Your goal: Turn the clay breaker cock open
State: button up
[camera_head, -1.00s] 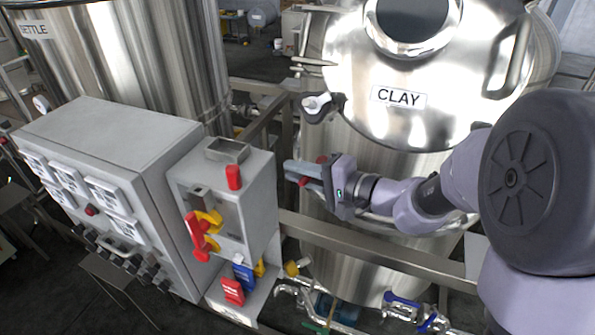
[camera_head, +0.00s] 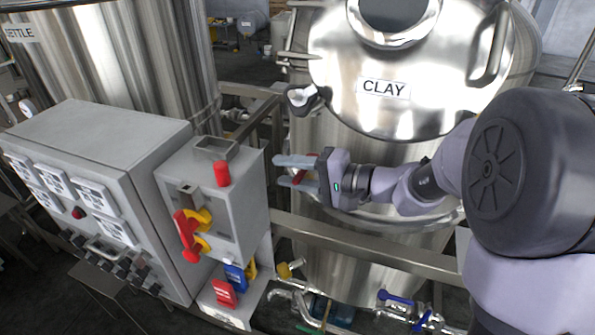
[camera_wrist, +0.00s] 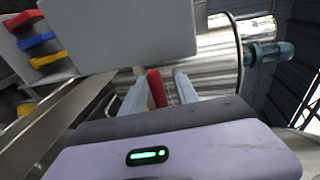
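The steel tank labelled CLAY (camera_head: 384,89) stands behind my arm in the head view. Low at its front are pipes with a yellow-handled valve (camera_head: 290,268) and blue-handled valves (camera_head: 396,299); I cannot tell which is the breaker cock. My gripper (camera_head: 280,171) is in front of the tank, well above these valves, its fingers pointing left and spread apart. In the wrist view my gripper (camera_wrist: 158,92) also has its fingers apart. A red piece (camera_wrist: 157,88) shows between them, with a gap to the right finger; I cannot tell what it belongs to.
A grey box (camera_head: 226,202) with a red-and-yellow switch (camera_head: 190,232) stands left of my gripper, beside a larger control cabinet (camera_head: 100,150). Red and blue levers (camera_head: 228,288) sit below the box. A steel rail (camera_head: 370,246) crosses in front of the tank, below my gripper.

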jog(key=b+v, duration=0.2)
jog(key=v, duration=1.5)
jog(key=shift+d, duration=0.25)
